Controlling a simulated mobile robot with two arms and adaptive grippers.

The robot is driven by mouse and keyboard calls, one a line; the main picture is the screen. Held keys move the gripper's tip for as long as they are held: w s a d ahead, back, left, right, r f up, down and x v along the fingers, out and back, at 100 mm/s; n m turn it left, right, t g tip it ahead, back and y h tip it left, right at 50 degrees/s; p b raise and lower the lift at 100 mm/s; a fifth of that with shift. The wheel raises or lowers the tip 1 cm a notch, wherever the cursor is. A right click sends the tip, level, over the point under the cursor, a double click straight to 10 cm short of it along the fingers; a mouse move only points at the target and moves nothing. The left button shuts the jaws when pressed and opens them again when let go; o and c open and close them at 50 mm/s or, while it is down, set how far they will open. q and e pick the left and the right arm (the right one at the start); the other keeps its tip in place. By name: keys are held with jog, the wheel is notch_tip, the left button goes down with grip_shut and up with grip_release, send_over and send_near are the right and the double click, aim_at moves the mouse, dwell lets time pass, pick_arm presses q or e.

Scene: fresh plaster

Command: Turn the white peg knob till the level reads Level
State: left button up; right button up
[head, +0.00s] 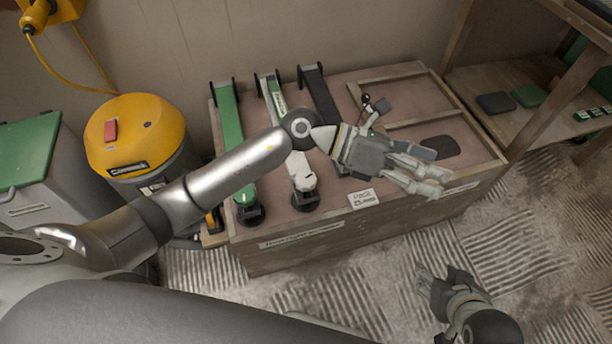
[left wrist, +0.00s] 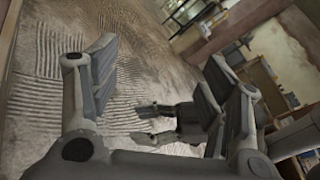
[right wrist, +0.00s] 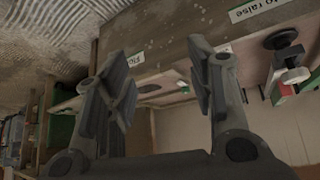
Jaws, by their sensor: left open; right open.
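Three bars lie on the bench in the head view: a green one (head: 228,125), a pale green and white one (head: 268,90) and a black one (head: 318,95). Black round knobs show at the front ends of the green bar (head: 250,214) and the pale bar (head: 305,201). A black knob with a white cap (right wrist: 294,75) shows in the right wrist view; I cannot tell which bar it belongs to. A small white card or display (head: 363,199) is too small to read. My left gripper (head: 425,180) is open and empty above the bench's right part. My right gripper (head: 437,280) is open and empty, lower, before the bench.
The wooden bench (head: 300,248) has labels on its front edge. A yellow vacuum (head: 135,135) and a grey bin with green lid (head: 30,150) stand left. A shelf (head: 530,110) is right. My left arm crosses over the bars. The ridged floor in front is clear.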

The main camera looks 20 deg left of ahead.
pick_arm(q)
jog(key=a+f+m+g+y, duration=0.1)
jog(key=a+f+m+y, duration=0.3)
jog(key=f, duration=0.3)
jog(key=m+y, duration=0.1)
jog(key=y, duration=1.1)
send_over(305, 178)
notch_tip(305, 178, down, 5)
notch_tip(305, 178, down, 9)
jog(key=b, duration=0.3)
jog(key=shift+f, duration=0.75)
pick_arm(e)
jog(key=w+a+r+t+y, duration=0.2)
jog(key=w+a+r+t, duration=0.2)
jog(key=w+r+t, duration=0.4)
jog(key=shift+w+r+y, duration=0.3)
jog(key=shift+w+r, duration=0.4)
jog(key=shift+r, duration=1.45)
